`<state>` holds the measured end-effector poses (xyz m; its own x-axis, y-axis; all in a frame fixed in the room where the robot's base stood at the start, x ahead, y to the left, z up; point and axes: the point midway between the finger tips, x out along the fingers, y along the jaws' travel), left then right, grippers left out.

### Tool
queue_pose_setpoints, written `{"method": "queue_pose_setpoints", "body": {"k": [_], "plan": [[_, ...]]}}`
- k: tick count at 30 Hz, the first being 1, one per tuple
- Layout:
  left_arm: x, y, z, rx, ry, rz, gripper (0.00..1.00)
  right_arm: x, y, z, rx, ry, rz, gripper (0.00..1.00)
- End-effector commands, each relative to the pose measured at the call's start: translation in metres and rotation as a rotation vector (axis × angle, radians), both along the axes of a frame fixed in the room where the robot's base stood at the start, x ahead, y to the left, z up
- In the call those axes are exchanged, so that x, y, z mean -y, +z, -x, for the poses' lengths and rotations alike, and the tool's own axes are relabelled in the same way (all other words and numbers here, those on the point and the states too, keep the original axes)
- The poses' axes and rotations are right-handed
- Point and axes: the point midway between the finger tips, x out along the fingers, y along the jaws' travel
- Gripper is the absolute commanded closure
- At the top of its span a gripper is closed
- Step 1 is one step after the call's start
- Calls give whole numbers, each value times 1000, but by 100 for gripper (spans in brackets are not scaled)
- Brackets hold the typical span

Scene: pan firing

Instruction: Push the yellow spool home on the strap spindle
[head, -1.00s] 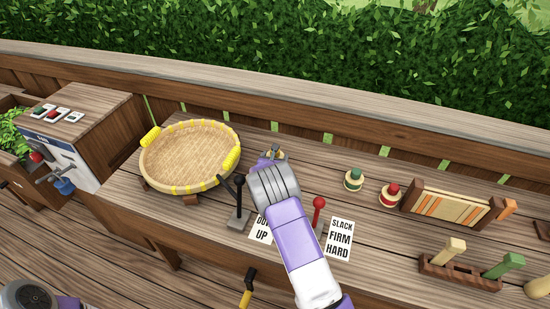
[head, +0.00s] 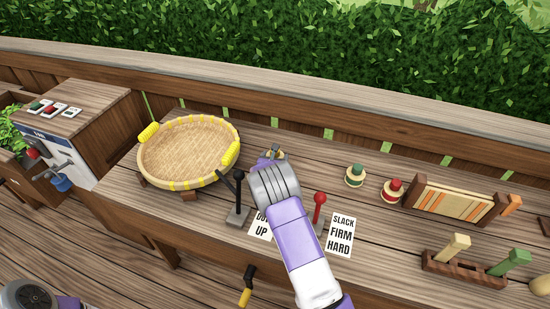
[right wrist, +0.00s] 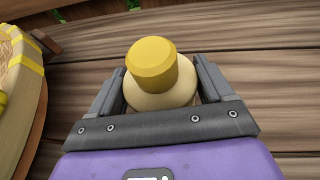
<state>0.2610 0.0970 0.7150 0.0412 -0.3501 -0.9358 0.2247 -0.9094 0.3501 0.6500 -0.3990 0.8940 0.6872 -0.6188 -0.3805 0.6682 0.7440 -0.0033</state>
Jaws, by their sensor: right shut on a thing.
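The yellow spool (right wrist: 152,63) sits between the two fingers of my right gripper (right wrist: 161,72) in the right wrist view. It has a yellow knob on top and a wide cream flange below. The fingers are shut on it from both sides. In the head view my right gripper (head: 271,162) reaches over the bench just right of the round basket, and only a little of the spool (head: 277,153) shows past it. The strap spindle is hidden under the spool and gripper, so I cannot tell how far down the spool sits. My left gripper is not in view.
The round basket (head: 183,183) stands close on the left. A black lever (head: 238,190) and a red-knobbed lever (head: 319,205) flank my right arm. A green-topped spool (head: 355,176) and a red-topped spool (head: 392,190) stand to the right. A hedge lies behind the bench.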

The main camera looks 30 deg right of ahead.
Motion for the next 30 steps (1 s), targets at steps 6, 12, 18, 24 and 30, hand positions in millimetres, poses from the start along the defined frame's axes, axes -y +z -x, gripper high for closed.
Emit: {"method": "queue_pose_setpoints", "body": {"k": [6, 12, 18, 24, 30], "plan": [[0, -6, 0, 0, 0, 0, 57, 0, -6, 0, 1, 0, 1, 53], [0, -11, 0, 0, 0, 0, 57, 0, -11, 0, 1, 0, 1, 53], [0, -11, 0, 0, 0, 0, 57, 0, -11, 0, 1, 0, 1, 0], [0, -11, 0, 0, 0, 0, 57, 0, -11, 0, 0, 0, 0, 0], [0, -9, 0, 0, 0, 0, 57, -9, -5, 10, 0, 1, -2, 0]]}}
